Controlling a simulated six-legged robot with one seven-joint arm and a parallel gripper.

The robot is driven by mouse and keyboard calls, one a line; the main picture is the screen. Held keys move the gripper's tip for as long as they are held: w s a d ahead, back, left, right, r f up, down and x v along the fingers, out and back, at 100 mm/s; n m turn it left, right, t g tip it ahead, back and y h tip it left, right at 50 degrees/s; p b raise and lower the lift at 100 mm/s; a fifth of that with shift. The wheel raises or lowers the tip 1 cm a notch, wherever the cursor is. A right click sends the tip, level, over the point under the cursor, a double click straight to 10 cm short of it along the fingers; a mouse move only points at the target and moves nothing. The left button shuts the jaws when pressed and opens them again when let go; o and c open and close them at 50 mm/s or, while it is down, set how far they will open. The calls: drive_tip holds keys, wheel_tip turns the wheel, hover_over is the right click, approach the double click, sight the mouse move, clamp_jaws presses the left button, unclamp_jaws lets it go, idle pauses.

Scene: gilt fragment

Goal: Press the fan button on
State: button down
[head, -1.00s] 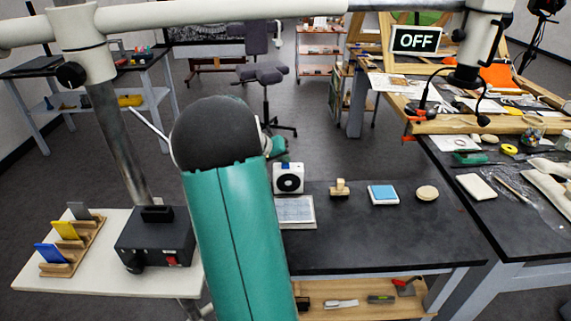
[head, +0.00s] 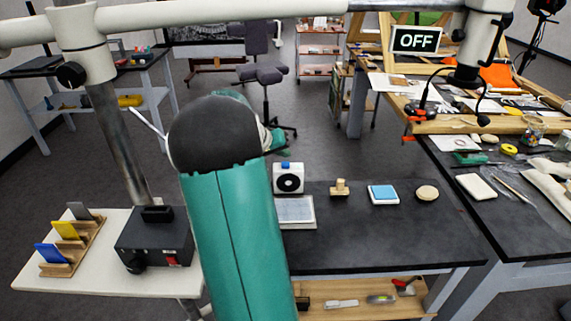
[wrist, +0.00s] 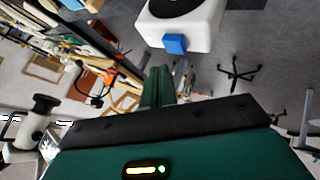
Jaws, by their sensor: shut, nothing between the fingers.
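The fan is a small white box (head: 288,184) with a round black front, standing at the back left edge of the black table. Its blue button (head: 286,165) sits on top. In the wrist view the white fan body (wrist: 207,32) is at the top, with the blue button (wrist: 175,44) facing my fingers. My gripper (wrist: 158,78) is shut and empty, its green fingertips just short of the button, with a gap visible. In the head view my gripper (head: 275,141) shows partly behind my arm, above the fan. A sign (head: 415,39) reads OFF.
A paper sheet (head: 296,211), a wooden stamp (head: 340,188), a blue-topped pad (head: 383,195) and a round disc (head: 427,193) lie on the black table (head: 390,235). A black box (head: 154,240) stands on the white side table. Open floor lies behind the fan.

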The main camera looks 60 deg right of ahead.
sight(283, 165)
drive_tip(key=shift+r, duration=2.35)
